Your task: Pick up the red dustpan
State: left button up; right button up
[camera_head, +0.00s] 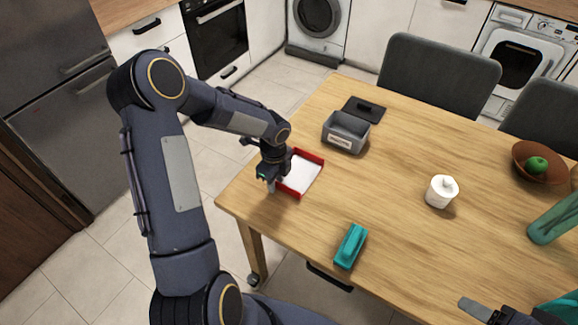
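The red dustpan (311,156) lies on the wooden table near its left edge. It has red raised sides and a white inner area. My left gripper (271,184) points down at the dustpan's left side, at or just over its edge. The gripper's own body hides that part of the dustpan, and I cannot tell whether the fingers touch it or how far apart they are. My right gripper (478,309) shows only partly at the bottom right, well away from the dustpan; its opening is unclear.
A grey labelled bin (345,133) and a dark flat slab (364,109) stand behind the dustpan. A teal block-like object (350,246) lies in front. A white lidded jar (441,192), a brown bowl (527,151) with a green fruit and a teal vessel (556,220) are right. The table centre is clear.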

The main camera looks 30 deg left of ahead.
pick_arm(q)
grip_shut()
jog(key=shift+r, duration=0.2)
